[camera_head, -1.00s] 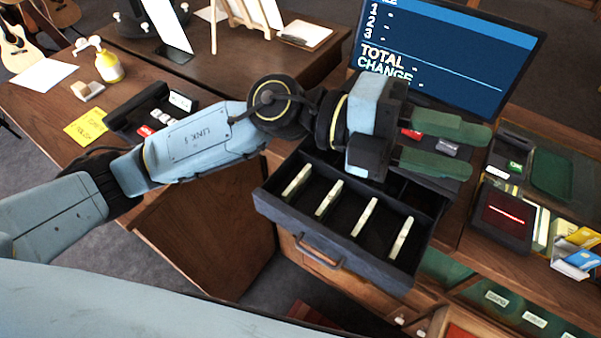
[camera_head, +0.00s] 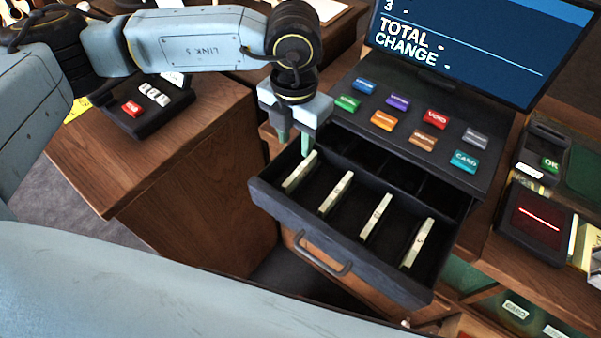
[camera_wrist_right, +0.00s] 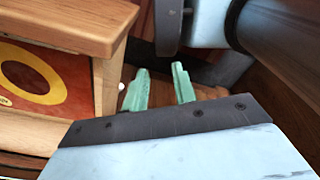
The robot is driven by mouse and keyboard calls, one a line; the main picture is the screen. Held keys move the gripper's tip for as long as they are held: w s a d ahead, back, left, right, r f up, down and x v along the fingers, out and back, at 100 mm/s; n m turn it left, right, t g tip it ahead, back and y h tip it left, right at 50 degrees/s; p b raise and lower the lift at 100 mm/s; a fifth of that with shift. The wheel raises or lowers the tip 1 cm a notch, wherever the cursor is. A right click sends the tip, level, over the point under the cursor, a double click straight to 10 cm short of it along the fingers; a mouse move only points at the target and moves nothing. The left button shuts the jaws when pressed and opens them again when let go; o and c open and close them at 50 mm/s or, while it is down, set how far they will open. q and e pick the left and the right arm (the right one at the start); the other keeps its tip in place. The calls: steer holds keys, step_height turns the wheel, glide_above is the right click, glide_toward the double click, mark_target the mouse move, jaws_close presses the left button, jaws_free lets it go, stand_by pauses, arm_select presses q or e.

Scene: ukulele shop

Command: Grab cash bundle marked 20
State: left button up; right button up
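Several pale cash bundles stand on edge in a row, one per compartment, in the open black cash drawer (camera_head: 268,199): a leftmost bundle (camera_head: 300,171), a second bundle (camera_head: 337,193), a third bundle (camera_head: 376,218) and a rightmost bundle (camera_head: 418,243). Their markings are too small to read, so I cannot tell which is marked 20. My left gripper (camera_head: 294,141) points down at the drawer's back left, just above and behind the leftmost bundle. Its green fingers are apart, with nothing visible between them. My right gripper (camera_wrist_right: 160,90) is open and empty in the right wrist view, away from the bundles.
The register's button panel (camera_head: 410,127) and screen (camera_head: 450,45) rise behind the drawer. A card reader (camera_head: 538,222) stands at the right. A small black device (camera_head: 150,108) is on the wooden counter at left. In the right wrist view, a wooden edge (camera_wrist_right: 70,25) is close to the fingers.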

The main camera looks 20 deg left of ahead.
mark_target(299, 169)
arm_select(q)
step_height(299, 169, down, 4)
steer(key=shift+s+r, duration=0.1)
steer(key=shift+r, duration=0.15)
steer(key=f, duration=0.1)
steer(key=f+p, duration=0.1)
steer(key=f, duration=0.2)
steer(key=shift+d+f+p, duration=0.3)
steer(key=shift+f+p, duration=0.05)
steer(key=shift+p, duration=0.05)
steer(key=shift+f, duration=0.4)
steer(key=shift+c, duration=0.3)
jaws_close()
